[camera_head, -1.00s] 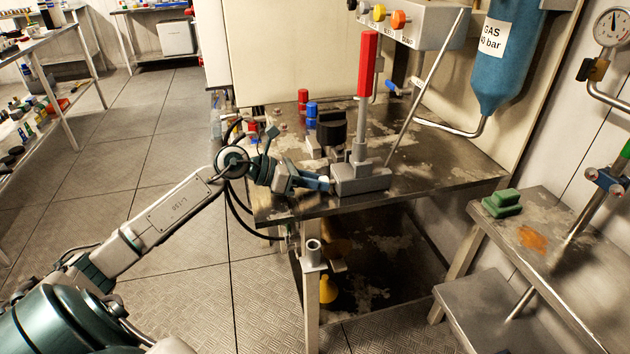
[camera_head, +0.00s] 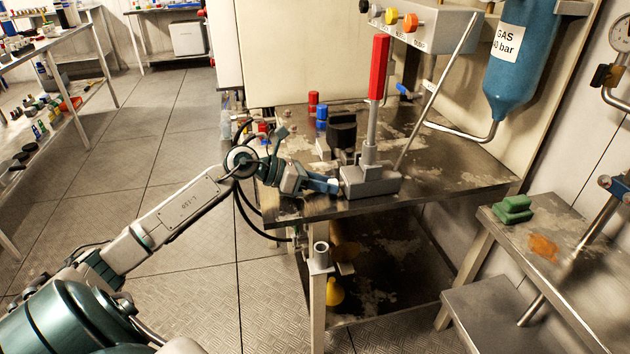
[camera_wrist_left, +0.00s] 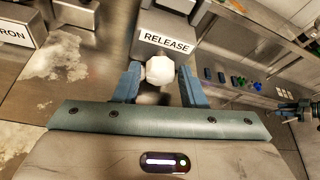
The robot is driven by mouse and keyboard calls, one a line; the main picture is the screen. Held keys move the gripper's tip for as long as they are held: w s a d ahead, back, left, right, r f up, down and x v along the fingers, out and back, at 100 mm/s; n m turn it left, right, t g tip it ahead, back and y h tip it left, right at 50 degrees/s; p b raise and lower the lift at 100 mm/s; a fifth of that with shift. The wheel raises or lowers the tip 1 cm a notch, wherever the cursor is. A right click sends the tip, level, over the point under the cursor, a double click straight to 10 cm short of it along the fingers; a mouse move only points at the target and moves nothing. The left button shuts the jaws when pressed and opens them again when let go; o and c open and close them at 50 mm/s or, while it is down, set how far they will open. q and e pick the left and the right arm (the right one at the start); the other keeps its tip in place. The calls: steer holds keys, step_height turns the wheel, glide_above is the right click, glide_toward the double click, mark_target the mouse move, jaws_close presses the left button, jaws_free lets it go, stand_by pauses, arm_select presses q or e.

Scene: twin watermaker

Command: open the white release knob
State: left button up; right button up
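The white release knob (camera_wrist_left: 160,70) sits in the left wrist view, below the RELEASE label (camera_wrist_left: 167,41) on a grey metal block. My left gripper (camera_wrist_left: 161,74) has one blue finger on each side of it. The knob fills most of the space between the fingers; I cannot tell whether both press on it. In the head view my left gripper (camera_head: 331,186) reaches the left side of the grey block (camera_head: 370,181). The knob is hidden there behind the fingers. A red-handled lever (camera_head: 378,68) rises upright from the block. My right gripper is out of view.
The block stands near the front edge of a worn metal table (camera_head: 440,190). A black-topped part (camera_head: 341,131) and red and blue caps stand behind it. A slanted metal rod (camera_head: 436,92) rises to the right. A blue gas cylinder (camera_head: 520,60) hangs at the right.

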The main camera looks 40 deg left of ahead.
arm_select(q)
steer(key=shift+v, duration=2.65)
steer(key=p+v, duration=0.2)
steer(key=p, duration=0.1)
steer(key=shift+s+r+p, duration=0.2)
steer(key=shift+r+p, duration=0.05)
steer(key=shift+p, duration=0.1)
steer(key=shift+s+a+p, duration=0.1)
steer(key=shift+a+p, duration=0.2)
steer(key=shift+p, duration=0.1)
steer(key=shift+s+a+r+p, duration=0.2)
steer(key=shift+s+a+p, duration=0.15)
steer(key=shift+p, duration=0.8)
steer(key=shift+s+a+r+p, duration=0.15)
steer(key=shift+s+a+p, duration=0.25)
steer(key=shift+p, duration=0.85)
steer(key=shift+a, duration=0.1)
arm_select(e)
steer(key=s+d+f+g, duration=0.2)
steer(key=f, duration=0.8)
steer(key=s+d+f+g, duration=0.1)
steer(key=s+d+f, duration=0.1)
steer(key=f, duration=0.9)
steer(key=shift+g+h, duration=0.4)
arm_select(q)
steer(key=shift+s, duration=0.1)
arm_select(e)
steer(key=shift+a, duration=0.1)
